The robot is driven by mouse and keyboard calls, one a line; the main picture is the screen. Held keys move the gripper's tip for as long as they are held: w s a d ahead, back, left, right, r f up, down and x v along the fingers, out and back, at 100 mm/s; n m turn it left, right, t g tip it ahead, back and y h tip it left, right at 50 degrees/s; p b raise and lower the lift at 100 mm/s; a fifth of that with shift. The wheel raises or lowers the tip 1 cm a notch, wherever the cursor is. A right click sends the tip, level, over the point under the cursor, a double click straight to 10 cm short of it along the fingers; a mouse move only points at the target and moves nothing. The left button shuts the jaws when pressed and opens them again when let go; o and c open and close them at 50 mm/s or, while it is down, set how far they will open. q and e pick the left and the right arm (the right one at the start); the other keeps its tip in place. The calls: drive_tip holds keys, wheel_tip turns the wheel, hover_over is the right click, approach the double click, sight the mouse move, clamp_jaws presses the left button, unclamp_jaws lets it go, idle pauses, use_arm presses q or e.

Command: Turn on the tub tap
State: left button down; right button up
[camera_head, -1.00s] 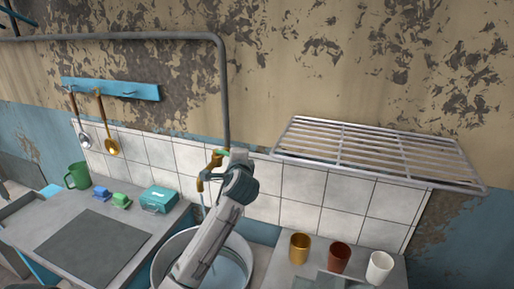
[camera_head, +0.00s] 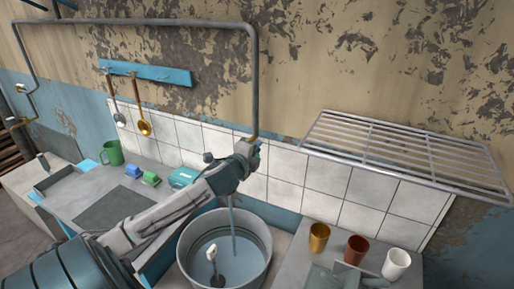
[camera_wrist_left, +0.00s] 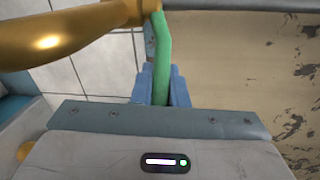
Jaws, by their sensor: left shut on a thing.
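My left gripper (camera_head: 257,150) is at the tap at the lower end of the grey wall pipe, above the tub (camera_head: 262,238). In the left wrist view its blue fingers (camera_wrist_left: 161,85) are shut on the green tap handle (camera_wrist_left: 161,48), one on each side. The brass tap body (camera_wrist_left: 60,36) runs across the top left of that view. In the head view my gripper and wrist hide most of the tap. A narrow bluish stream of water (camera_head: 232,218) falls into the round metal tub, which has water in it.
A wire rack (camera_head: 400,150) juts from the wall at the right. Gold, brown and white cups (camera_head: 397,263) stand below it. A green mug (camera_head: 113,153) and a teal box (camera_head: 184,177) are on the left counter.

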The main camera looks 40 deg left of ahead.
use_arm(q)
drive_tip(key=shift+r, duration=0.15)
use_arm(e)
drive_tip(key=shift+s+d, duration=0.1)
drive_tip(key=shift+d, duration=0.25)
use_arm(q)
drive_tip(key=c, duration=1.4)
unclamp_jaws()
drive_tip(key=shift+c, duration=0.2)
drive_tip(key=shift+a, duration=0.15)
use_arm(e)
drive_tip(key=shift+a, duration=0.1)
use_arm(q)
drive_tip(key=shift+s+d+b, duration=0.2)
drive_tip(key=shift+s+b, duration=0.15)
drive_tip(key=shift+s, duration=0.25)
drive_tip(key=v, duration=0.9)
drive_tip(key=shift+s+p, duration=0.2)
drive_tip(key=shift+p, duration=0.25)
use_arm(e)
drive_tip(key=shift+r, duration=0.15)
